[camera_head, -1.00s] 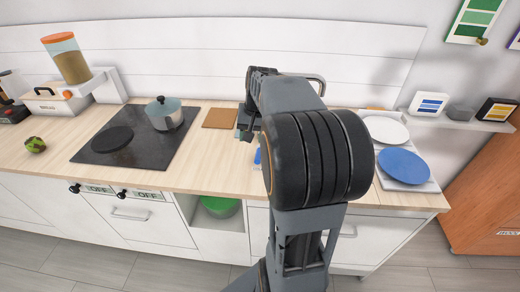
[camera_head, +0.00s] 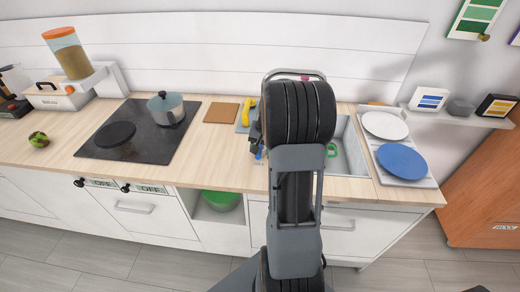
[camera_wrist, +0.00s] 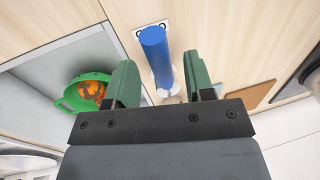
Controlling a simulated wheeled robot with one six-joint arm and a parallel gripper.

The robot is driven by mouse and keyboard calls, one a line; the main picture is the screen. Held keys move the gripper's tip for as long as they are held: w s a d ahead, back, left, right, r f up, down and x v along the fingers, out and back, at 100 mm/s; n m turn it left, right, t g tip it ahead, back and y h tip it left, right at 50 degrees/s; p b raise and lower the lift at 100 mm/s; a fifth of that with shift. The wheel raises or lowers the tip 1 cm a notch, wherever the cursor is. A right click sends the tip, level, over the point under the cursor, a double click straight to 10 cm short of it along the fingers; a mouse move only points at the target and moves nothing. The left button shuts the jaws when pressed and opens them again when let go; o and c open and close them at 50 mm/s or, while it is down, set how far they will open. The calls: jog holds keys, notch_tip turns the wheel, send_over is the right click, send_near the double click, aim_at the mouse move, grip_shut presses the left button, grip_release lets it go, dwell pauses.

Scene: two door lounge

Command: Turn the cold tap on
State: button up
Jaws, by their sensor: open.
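The cold tap's blue handle (camera_wrist: 154,44) shows in the wrist view as an upright-looking blue cylinder on a pale metal stem, beside a small white marked plate (camera_wrist: 140,33). My gripper (camera_wrist: 160,62) is open, with one green finger on each side of the blue handle in the picture. Gaps show on both sides, and I cannot tell how deep the handle sits between the fingers. In the head view a small bit of blue (camera_head: 258,153) shows at the counter beside my wrist. My arm hides most of the gripper and the tap there.
The sink (camera_head: 354,158) lies right of my arm, with a green item inside. In the wrist view a green bowl (camera_wrist: 68,101) holds something orange. A spout (camera_head: 285,72) rises behind my arm. Plates (camera_head: 402,160) stand right; a hob (camera_head: 130,142) and pot (camera_head: 166,108) stand left.

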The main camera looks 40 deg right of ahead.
jog(key=shift+w+a+f, duration=0.1)
jog(key=shift+f, duration=0.6)
jog(key=shift+c, duration=0.5)
grip_shut()
